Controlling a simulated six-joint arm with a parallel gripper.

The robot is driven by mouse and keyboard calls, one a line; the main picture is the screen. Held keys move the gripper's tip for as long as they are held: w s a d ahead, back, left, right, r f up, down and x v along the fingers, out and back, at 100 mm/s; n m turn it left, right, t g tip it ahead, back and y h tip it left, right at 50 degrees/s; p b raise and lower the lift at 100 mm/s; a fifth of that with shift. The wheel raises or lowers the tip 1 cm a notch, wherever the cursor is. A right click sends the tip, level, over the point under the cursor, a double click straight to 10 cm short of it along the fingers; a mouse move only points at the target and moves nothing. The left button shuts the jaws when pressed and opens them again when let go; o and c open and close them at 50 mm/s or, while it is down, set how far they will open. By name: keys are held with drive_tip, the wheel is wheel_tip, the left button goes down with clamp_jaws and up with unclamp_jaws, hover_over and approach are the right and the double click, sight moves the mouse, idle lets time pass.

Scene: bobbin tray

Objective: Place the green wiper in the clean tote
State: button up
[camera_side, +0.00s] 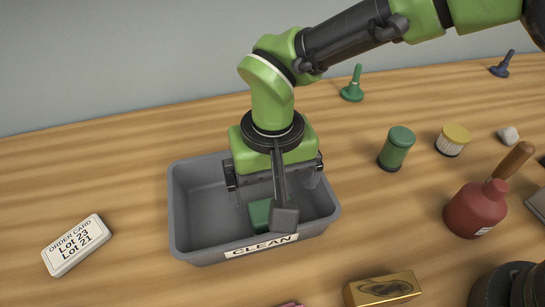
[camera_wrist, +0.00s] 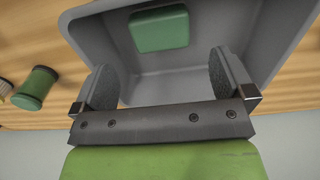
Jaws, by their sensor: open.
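The grey clean tote (camera_side: 188,243) stands on the wooden table with a "CLEAN" label on its front. A green block, which looks like the green wiper (camera_side: 258,215), lies inside on the tote's floor, partly hidden by my wrist parts in the side view. In the wrist view the wiper (camera_wrist: 158,28) lies beyond my fingertips, apart from them, inside the tote (camera_wrist: 82,25). My gripper (camera_side: 272,186) is over the tote, pointing down. In the wrist view my gripper (camera_wrist: 165,78) has its two fingers wide apart with nothing between them.
An order card (camera_side: 77,245) reading Lot 23, Lot 21 lies left. To the right are a green spool (camera_side: 396,148), a yellow-topped spool (camera_side: 453,140), a red bottle (camera_side: 476,210) and a gold box (camera_side: 383,289). A green handled piece (camera_side: 353,86) stands behind. The table left of the tote is mostly clear.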

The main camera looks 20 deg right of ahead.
wheel_tip(320, 180, up, 5)
idle(0.3)
drive_tip(key=d+r+m+t+y, duration=0.2)
drive_tip(key=d+r, duration=1.2)
drive_tip(key=r, duration=0.1)
drive_tip(key=s+d+r+m+t, duration=0.2)
drive_tip(key=s+d+t, duration=0.3)
drive_tip(key=s+d, duration=0.8)
drive_tip(key=shift+s+d, duration=0.15)
drive_tip(key=shift+s, duration=0.2)
